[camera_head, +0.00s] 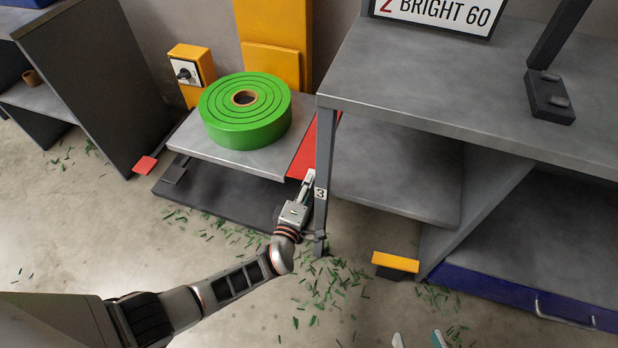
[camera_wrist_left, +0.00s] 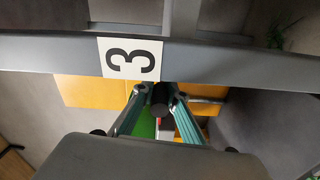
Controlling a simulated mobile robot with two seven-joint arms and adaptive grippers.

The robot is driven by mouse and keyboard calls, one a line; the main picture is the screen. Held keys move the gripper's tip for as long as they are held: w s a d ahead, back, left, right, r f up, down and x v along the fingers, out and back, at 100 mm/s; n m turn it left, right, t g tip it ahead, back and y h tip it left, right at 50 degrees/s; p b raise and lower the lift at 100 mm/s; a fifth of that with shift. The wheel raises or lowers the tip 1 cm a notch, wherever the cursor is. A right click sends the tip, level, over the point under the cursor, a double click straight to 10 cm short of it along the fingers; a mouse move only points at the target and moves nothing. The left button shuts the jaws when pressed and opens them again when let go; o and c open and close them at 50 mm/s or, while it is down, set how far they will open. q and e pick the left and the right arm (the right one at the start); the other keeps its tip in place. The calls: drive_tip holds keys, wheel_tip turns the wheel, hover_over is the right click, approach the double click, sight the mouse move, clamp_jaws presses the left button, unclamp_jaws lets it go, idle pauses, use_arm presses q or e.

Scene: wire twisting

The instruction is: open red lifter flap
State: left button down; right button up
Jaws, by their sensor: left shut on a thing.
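The red lifter flap (camera_head: 304,152) is a narrow red strip along the right side of the grey lifter platform (camera_head: 188,142); a grey post partly hides it. My left gripper (camera_head: 309,181) is at the flap's near end, close beside the post with the "3" label. In the left wrist view my left gripper's teal fingers (camera_wrist_left: 159,93) are shut on a dark round handle (camera_wrist_left: 160,104); a little red shows behind it. Two fingertips of my right gripper (camera_head: 418,341) show at the bottom edge, apart, with nothing seen between them.
A green coil (camera_head: 245,112) lies on the platform. The grey post (camera_head: 324,165) of the workbench (camera_head: 440,85) stands right against my left gripper's side. A yellow block (camera_head: 395,263) is by the bench foot. Green scraps litter the floor; open floor lies at the front left.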

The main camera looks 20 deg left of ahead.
use_arm(q)
drive_tip(key=shift+f, duration=0.15)
idle(0.3)
drive_tip(key=c, duration=2)
unclamp_jaws()
drive_tip(key=shift+r, duration=5.1)
